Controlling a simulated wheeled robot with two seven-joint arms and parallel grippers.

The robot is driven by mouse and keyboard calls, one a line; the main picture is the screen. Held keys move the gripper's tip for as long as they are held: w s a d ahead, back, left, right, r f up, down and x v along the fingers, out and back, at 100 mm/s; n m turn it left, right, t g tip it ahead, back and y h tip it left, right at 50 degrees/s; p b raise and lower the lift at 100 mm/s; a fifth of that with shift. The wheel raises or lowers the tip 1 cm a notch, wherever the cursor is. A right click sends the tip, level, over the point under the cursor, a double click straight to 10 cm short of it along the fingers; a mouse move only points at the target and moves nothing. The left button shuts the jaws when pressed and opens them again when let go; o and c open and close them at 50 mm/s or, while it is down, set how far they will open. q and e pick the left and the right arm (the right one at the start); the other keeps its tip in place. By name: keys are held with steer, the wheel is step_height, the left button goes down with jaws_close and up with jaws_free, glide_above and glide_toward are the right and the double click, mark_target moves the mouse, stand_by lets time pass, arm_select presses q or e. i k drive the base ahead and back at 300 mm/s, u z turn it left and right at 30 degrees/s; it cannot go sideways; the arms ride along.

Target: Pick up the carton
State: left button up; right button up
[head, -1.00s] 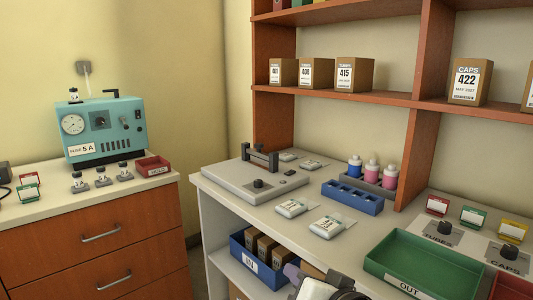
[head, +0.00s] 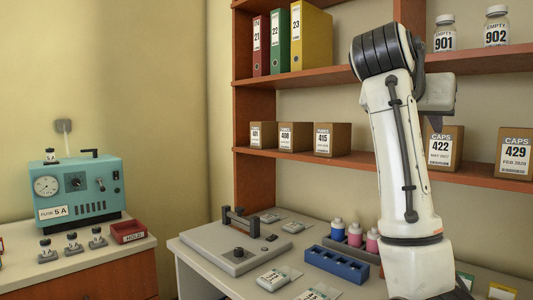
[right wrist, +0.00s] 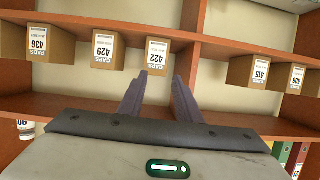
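Several brown cartons with white labels stand in a row on the middle shelf. Carton 422 (head: 437,150) is partly hidden behind my right arm in the head view. It shows upside down in the right wrist view (right wrist: 154,55), just beyond my fingertips. Carton 429 (head: 514,153) is to its right in the head view. Carton 415 (head: 332,139) and carton 408 (head: 294,136) are to its left. My right gripper (right wrist: 161,76) is open and empty, its two fingers apart and pointing at carton 422. I see no clear contact. My left gripper is not in view.
A wooden shelf divider (right wrist: 194,18) stands close beside carton 422. Empty bottles (head: 445,33) and binders (head: 281,40) stand on the shelf above. Below are a blue rack (head: 336,265), small bottles and a grey device (head: 235,247) on the counter.

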mark_target(264, 135)
steer(key=u, duration=0.9)
steer(key=i, duration=2.3)
steer(key=z, duration=0.9)
